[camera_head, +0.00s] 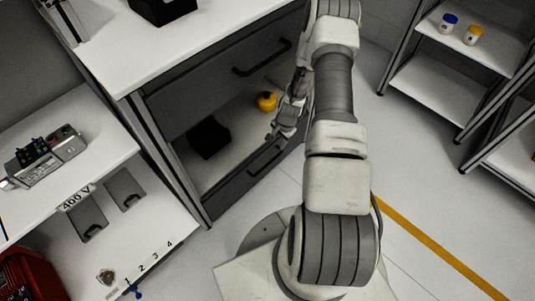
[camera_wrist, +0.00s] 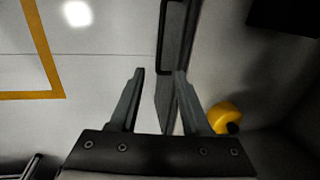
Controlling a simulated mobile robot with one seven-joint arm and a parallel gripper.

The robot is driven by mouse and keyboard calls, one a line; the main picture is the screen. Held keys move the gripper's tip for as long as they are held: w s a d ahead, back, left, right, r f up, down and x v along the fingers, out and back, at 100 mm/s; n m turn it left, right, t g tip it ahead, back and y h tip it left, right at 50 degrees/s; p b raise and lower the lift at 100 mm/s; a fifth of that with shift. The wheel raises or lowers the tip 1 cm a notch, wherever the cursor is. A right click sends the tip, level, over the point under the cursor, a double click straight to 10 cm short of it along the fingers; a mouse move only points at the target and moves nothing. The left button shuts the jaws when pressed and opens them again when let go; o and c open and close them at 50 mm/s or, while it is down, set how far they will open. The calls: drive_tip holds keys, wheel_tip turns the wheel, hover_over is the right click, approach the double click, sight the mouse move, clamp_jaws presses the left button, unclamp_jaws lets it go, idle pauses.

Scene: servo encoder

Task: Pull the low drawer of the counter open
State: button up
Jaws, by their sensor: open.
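The grey counter (camera_head: 160,140) stands left of my arm in the head view. Its low drawer (camera_head: 235,188) has a dark front with a bar handle (camera_head: 267,157). A pale surface with items shows behind that front; I cannot tell how far the drawer is out. My gripper (camera_head: 274,133) is open above the front, near the handle. In the wrist view the handle (camera_wrist: 163,40) and the drawer front (camera_wrist: 187,35) run ahead of my gripper (camera_wrist: 160,72), beside the right fingertip. I cannot tell whether they touch.
A yellow object (camera_head: 266,101) and a black box (camera_head: 208,137) sit behind the low front. The upper drawer (camera_head: 220,75) is shut above, with its own handle (camera_head: 262,57). A shelf rack (camera_head: 440,95) stands at right. The floor between is clear.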

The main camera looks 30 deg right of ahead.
sight(270, 161)
drive_tip(key=w+f+b, duration=0.1)
drive_tip(key=f+b, duration=0.1)
drive_tip(key=f, duration=0.3)
drive_tip(key=w+f+b, duration=0.1)
drive_tip(key=f+b, duration=0.1)
drive_tip(key=f, duration=0.4)
drive_tip(key=w+a+f+b, duration=0.1)
drive_tip(key=f+b, duration=0.1)
drive_tip(key=f, duration=0.4)
drive_tip(key=shift+w+a+b, duration=0.1)
drive_tip(key=shift+b, duration=0.2)
drive_tip(key=shift+c, duration=0.4)
clamp_jaws()
